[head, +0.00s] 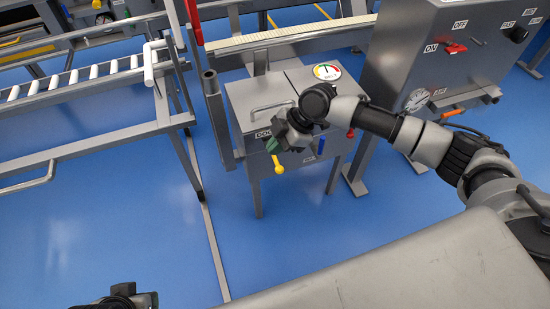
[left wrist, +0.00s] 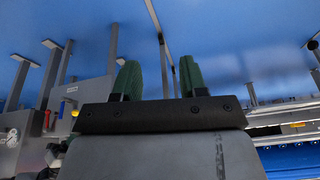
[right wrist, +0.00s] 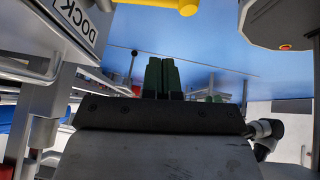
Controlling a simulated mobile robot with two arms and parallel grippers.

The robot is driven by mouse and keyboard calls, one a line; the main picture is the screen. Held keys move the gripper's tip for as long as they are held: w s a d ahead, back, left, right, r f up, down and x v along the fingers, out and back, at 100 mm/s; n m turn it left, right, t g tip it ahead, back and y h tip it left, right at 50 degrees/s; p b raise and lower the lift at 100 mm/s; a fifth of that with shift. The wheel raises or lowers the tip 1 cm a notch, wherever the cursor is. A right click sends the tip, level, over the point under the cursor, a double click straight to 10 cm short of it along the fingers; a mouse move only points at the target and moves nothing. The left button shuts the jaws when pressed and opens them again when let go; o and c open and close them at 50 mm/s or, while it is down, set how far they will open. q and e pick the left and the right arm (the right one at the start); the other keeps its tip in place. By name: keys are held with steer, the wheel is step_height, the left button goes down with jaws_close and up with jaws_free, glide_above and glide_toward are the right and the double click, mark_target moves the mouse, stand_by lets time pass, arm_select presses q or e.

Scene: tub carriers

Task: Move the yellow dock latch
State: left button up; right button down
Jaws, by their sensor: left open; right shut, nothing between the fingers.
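The yellow dock latch (head: 293,187) is a bar with a rounded knob on the front of a grey cabinet (head: 262,180) with a DOCK label. It shows at the top edge of the right wrist view (right wrist: 188,7), beside the DOCK label (right wrist: 76,18). My right gripper (head: 272,145) is in front of the cabinet, close to the latch. Its green fingers (right wrist: 162,78) are together with nothing between them, apart from the latch. My left gripper (left wrist: 146,80) has its green fingers spread and empty, over blue floor. The right arm hides part of the cabinet front.
A blue handle (head: 320,146) and a red one (head: 350,133) are on the cabinet's right part. A control box with ON and OFF labels (head: 400,60) stands right. A roller conveyor (head: 75,85) stands left. Blue floor (head: 110,240) is clear in front.

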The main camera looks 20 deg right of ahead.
mark_target(275, 157)
steer(key=f, duration=0.3)
steer(key=f+b, duration=0.1)
steer(key=shift+w+f, duration=0.15)
steer(key=shift+w, duration=0.2)
arm_select(q)
steer(key=w+d+r+t+h, duration=0.1)
steer(key=w+d+t, duration=0.1)
steer(key=w+t, duration=0.2)
steer(key=shift+w+r, duration=0.35)
steer(key=shift+w, duration=0.7)
arm_select(e)
steer(key=shift+f, duration=0.35)
steer(key=shift+f, duration=0.1)
